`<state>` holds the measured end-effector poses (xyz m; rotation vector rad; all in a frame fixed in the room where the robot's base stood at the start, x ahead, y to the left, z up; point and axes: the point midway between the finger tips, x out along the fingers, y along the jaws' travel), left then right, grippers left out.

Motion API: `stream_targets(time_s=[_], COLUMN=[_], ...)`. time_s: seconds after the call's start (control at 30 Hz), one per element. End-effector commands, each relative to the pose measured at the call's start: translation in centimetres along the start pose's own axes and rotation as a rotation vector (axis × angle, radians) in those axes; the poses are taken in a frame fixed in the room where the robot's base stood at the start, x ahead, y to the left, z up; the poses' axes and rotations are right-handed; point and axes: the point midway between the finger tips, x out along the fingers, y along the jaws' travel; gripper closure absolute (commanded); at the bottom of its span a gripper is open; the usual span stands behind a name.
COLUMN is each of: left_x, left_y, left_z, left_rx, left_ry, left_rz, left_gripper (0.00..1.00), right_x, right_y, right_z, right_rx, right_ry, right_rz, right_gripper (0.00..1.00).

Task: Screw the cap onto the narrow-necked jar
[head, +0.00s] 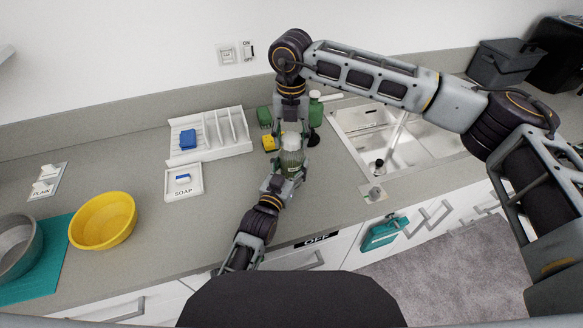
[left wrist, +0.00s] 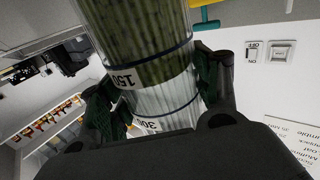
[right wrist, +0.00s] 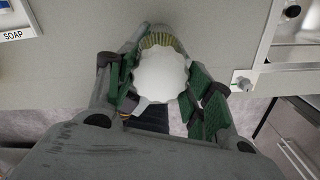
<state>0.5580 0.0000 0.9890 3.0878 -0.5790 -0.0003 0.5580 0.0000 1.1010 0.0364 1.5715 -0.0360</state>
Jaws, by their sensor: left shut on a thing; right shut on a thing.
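The jar (head: 291,160) is clear glass with greenish contents. My left gripper (head: 284,178) is shut around its body from the near side and holds it over the counter. In the left wrist view, the jar (left wrist: 150,60) fills the space between the fingers and shows the marks 150 and 300. The white scalloped cap (right wrist: 160,75) is at the jar's top. My right gripper (right wrist: 162,90), above the jar, is shut on the cap, with green pads at either side. The cap hides the jar's neck, so I cannot tell how far it is seated.
A white rack (head: 210,135) with a blue sponge and a soap tray (head: 183,181) lie to the left. A yellow bowl (head: 102,220) is farther left. A green bottle (head: 315,108) stands close behind the grippers. The sink (head: 395,140) is to the right.

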Motion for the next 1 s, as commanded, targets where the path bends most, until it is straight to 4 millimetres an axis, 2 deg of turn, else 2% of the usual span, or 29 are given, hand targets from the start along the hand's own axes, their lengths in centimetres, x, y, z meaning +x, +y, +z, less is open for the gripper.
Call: stream_targets(time_s=[0.03,0.2,0.67,0.87,1.0], left_x=[0.0,0.0,0.0,0.0,0.0], left_y=[0.0,0.0,0.0,0.0,0.0], left_z=[0.1,0.1,0.1,0.1,0.1], left_rx=[0.001,0.001,0.001,0.000,0.000], left_ry=[-0.001,-0.001,-0.001,-0.001,-0.001], left_rz=[0.000,0.000,0.000,0.000,0.000], left_gripper=[1.00,1.00,1.00,1.00,1.00], right_x=[0.0,0.0,-0.3,-1.9,-3.6], right_y=[0.0,0.0,0.0,0.0,0.0], right_z=[0.1,0.1,0.1,0.1,0.1], right_rx=[0.001,-0.001,-0.003,-0.003,-0.004], right_ry=[-0.002,-0.002,-0.002,-0.003,-0.003], right_rz=[0.000,0.000,0.000,0.002,0.001], right_gripper=[0.44,0.23,0.23,0.23,0.23])
